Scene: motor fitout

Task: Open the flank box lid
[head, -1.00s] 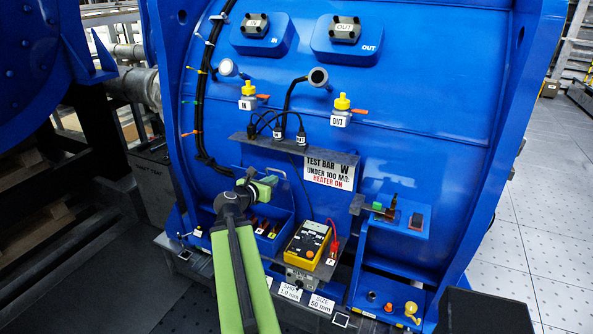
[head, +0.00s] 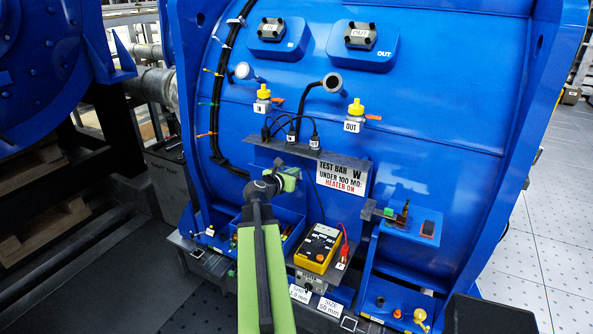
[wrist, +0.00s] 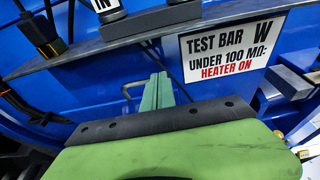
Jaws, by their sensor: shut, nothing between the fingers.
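My gripper (head: 290,178) is in front of the blue motor flank, just below the dark shelf, with its green fingers together and empty. The wrist view shows the closed fingers (wrist: 156,92) pointing at the blue surface below the shelf. A thin grey bent handle (wrist: 130,88) is just left of the fingertips; I cannot tell whether they touch. The blue flank box (head: 291,222) is below my gripper, partly hidden by my arm, with small parts inside. I cannot clearly make out the lid's outline or how far it is open.
The dark shelf (head: 270,149) with plugged cables and the test bar sign (head: 342,178) is close above and right of my gripper. A yellow meter (head: 318,247) with a red lead sits right of the box. A blue bracket (head: 412,226) stands farther right.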

